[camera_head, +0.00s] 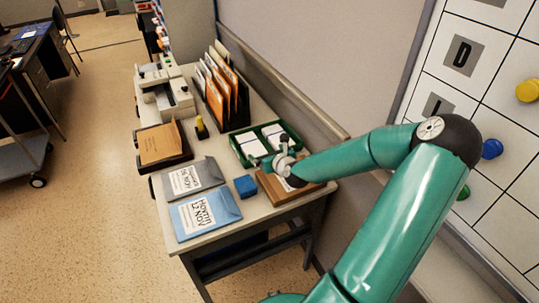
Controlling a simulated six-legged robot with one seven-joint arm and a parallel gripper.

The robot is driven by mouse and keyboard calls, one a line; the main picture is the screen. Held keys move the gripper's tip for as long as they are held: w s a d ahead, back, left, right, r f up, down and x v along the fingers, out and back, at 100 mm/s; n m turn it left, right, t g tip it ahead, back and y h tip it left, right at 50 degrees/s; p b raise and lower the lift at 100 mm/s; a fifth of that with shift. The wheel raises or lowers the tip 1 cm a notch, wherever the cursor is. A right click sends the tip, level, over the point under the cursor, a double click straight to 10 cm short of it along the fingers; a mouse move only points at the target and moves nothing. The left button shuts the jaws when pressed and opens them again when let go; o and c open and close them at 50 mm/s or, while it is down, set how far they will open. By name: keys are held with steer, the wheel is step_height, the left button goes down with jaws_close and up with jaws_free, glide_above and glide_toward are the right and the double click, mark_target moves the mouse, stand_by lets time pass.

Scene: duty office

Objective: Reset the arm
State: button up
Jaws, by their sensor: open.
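My green arm reaches in from the lower right, bends at a dark elbow, and extends left over the desk. My gripper (272,160) is at its end, small in the picture, above the right side of the desk (262,213). It looks open, and I see nothing held in it. It hangs by the front edge of a green tray (241,160) with white papers and over a brown wooden board or box (279,193). My wrist covers part of both. I cannot tell whether the gripper touches either one.
A small blue block (245,186), a blue folder (205,212) and a grey folder (190,178) lie left of my gripper. Behind are a dark tray (163,146) with a brown envelope, a file rack (222,90) and a machine (165,92). A lettered board (480,110) stands right.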

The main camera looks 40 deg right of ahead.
steer(key=shift+w, duration=0.1)
stand_by(0.3)
steer(key=a+n+g+y, duration=0.1)
steer(key=a+n, duration=0.3)
steer(key=n, duration=0.1)
steer(key=a+n+g+y, duration=0.1)
steer(key=a+n+g, duration=0.1)
steer(key=a+n, duration=0.3)
steer(key=shift+a+f, duration=0.2)
steer(key=shift+a, duration=0.05)
steer(key=s+a+r+n+g, duration=0.2)
steer(key=s+a+r+n, duration=0.4)
steer(key=a+r+n, duration=0.35)
steer(key=s+a+r+n+g, duration=0.2)
steer(key=s+a+r+n, duration=0.3)
steer(key=a+r+n, duration=0.45)
steer(key=s+a+r+n, duration=0.2)
steer(key=s+n, duration=0.3)
steer(key=s+a+r+n+y, duration=0.1)
steer(key=s+a+r+n, duration=0.1)
steer(key=s+n, duration=0.3)
steer(key=shift+s+a+r+g+y, duration=0.25)
steer(key=shift+s+a+g+y, duration=0.05)
steer(key=shift+s+a, duration=0.4)
